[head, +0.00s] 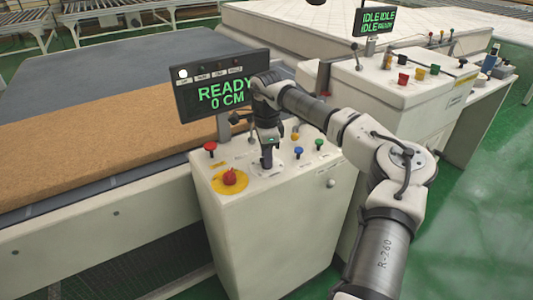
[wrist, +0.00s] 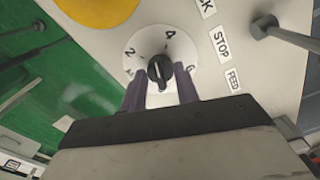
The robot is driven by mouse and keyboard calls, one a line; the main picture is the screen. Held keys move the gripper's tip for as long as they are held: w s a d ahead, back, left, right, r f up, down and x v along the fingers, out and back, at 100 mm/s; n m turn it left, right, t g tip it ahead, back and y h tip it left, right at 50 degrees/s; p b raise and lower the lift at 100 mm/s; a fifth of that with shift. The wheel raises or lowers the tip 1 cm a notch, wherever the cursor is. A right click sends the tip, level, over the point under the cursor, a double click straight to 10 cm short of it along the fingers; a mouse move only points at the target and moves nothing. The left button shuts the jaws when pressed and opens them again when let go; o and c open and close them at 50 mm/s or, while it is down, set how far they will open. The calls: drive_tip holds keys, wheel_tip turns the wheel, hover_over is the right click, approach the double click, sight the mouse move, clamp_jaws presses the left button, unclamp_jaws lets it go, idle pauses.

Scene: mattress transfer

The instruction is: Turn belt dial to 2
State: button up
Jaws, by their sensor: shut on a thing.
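The belt dial (wrist: 149,50) is a white disc with a black knob (wrist: 160,70) on the control cabinet's top. In the wrist view the numbers 2, 4 and 6 can be read around it. The knob's ridge stands roughly upright in the picture, pointing between 2 and 4; its exact setting is hard to tell. My gripper (wrist: 161,88) is shut on the knob, with a purple finger on each side. In the head view my gripper (head: 267,160) reaches straight down onto the cabinet top and mostly hides the dial.
A screen (head: 222,85) reads READY, 0 CM. Around the dial stand a red emergency button (head: 229,177) on a yellow disc, a red button (head: 210,147), a blue button (head: 298,151) and a green one (head: 319,143). A brown slab (head: 90,145) lies on the conveyor at left.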

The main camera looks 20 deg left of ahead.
drive_tip(key=n, duration=0.5)
drive_tip(key=shift+r+n, duration=0.1)
drive_tip(key=shift+n, duration=0.2)
drive_tip(key=shift+n+p, duration=0.4)
drive_tip(key=shift+n, duration=1.8)
drive_tip(key=o, duration=1)
drive_tip(key=shift+c, duration=0.2)
wheel_tip(320, 180, up, 14)
drive_tip(key=b, duration=0.2)
drive_tip(key=shift+b, duration=0.3)
